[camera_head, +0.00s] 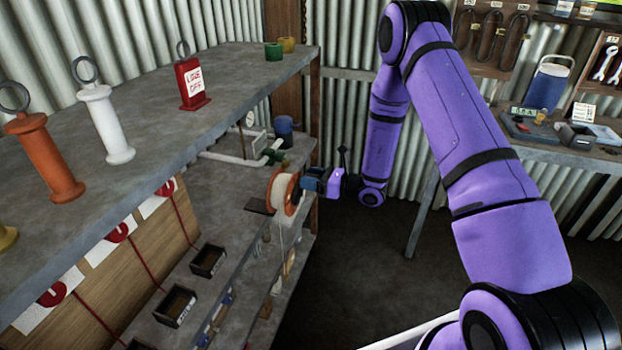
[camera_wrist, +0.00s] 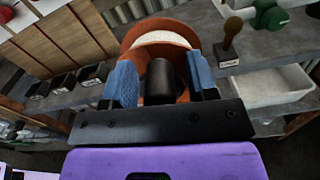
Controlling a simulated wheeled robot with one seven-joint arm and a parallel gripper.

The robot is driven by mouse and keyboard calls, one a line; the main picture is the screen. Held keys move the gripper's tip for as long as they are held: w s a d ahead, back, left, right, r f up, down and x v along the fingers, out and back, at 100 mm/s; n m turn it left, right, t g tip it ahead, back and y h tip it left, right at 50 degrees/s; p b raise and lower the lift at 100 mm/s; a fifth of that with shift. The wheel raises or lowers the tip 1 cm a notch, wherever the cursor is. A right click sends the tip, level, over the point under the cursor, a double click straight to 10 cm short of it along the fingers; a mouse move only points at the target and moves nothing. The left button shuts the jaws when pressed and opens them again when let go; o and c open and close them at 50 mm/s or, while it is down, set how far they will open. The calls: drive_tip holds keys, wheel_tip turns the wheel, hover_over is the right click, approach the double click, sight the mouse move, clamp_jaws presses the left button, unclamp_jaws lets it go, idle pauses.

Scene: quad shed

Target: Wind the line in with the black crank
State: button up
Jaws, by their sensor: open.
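The line reel is an orange drum with white line (camera_head: 284,189) at the edge of the lower shelf. It also fills the upper middle of the wrist view, where its orange rim (camera_wrist: 133,40) shows. The black crank knob (camera_wrist: 159,82) points toward me in the wrist view, between my two blue fingers. My gripper (camera_wrist: 160,84) is open, with one finger on each side of the knob; I cannot tell whether either touches it. In the head view my gripper (camera_head: 311,186) is close against the reel's right side and hides the crank. A thin line hangs below the reel.
A grey upper shelf (camera_head: 235,85) holds orange and white ringed posts and a red sign block (camera_head: 190,84). A wooden-handled stamp (camera_wrist: 229,42) and a white tray (camera_wrist: 268,86) are right of my fingers.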

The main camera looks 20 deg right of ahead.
clamp_jaws()
